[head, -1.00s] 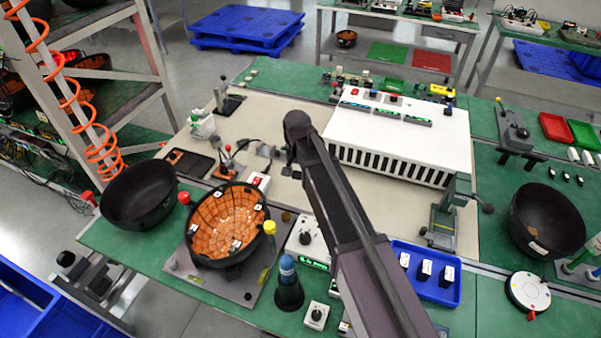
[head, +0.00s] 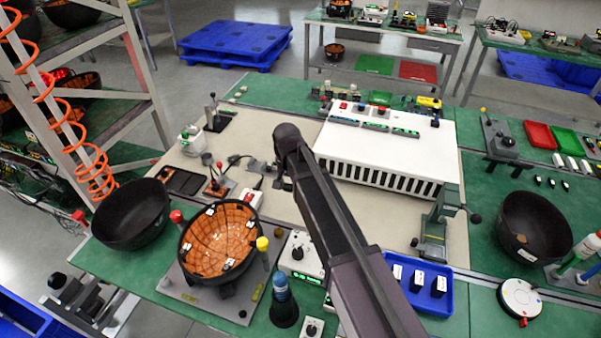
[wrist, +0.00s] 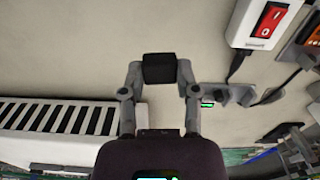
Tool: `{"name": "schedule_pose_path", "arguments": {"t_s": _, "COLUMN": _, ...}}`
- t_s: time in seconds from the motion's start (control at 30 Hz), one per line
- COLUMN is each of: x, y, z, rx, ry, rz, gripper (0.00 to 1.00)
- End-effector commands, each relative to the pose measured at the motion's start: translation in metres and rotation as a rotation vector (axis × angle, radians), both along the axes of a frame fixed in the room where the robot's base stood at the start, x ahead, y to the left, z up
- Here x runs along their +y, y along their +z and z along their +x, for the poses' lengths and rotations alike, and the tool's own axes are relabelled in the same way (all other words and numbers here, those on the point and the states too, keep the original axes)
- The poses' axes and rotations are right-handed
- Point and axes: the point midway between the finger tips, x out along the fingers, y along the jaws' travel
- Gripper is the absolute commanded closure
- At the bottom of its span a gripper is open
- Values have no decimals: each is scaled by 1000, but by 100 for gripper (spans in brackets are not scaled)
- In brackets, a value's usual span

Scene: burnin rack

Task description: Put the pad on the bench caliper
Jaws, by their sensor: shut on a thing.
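In the wrist view my gripper (wrist: 160,75) is shut on a small black block, the pad (wrist: 159,68), held between its two fingertips. Pale bench surface shows around it; its height above the surface is hard to judge. A grey device with a small green display, which looks like the bench caliper (wrist: 217,95), lies just right of the right finger, apart from the pad. In the head view the caliper (head: 261,169) is a small grey shape on the beige mat, left of my gripper (head: 284,181). My arm covers much of the gripper there, and the pad cannot be made out.
A white slotted box (head: 385,130) stands right of my arm. A white box with a red switch (head: 250,197) and a black joystick unit (head: 217,186) are left. An orange-lined bowl (head: 222,240) and a blue tray (head: 450,300) are in front. Bare mat lies behind the caliper.

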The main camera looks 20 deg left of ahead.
Motion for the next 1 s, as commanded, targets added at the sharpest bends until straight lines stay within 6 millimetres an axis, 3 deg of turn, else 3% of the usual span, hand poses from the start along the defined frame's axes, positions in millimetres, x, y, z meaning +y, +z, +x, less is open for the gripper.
{"name": "schedule_pose_path", "arguments": {"t_s": 0.17, "x": 0, "y": 0, "z": -3, "rx": 0, "ry": -5, "rz": 0, "gripper": 72}}
{"name": "schedule_pose_path", "arguments": {"t_s": 0.5, "x": 7, "y": 4, "z": -33, "rx": 0, "ry": -95, "rz": -1, "gripper": 72}}
{"name": "schedule_pose_path", "arguments": {"t_s": 1.0, "x": 8, "y": -3, "z": -34, "rx": 0, "ry": -102, "rz": -1, "gripper": 72}}
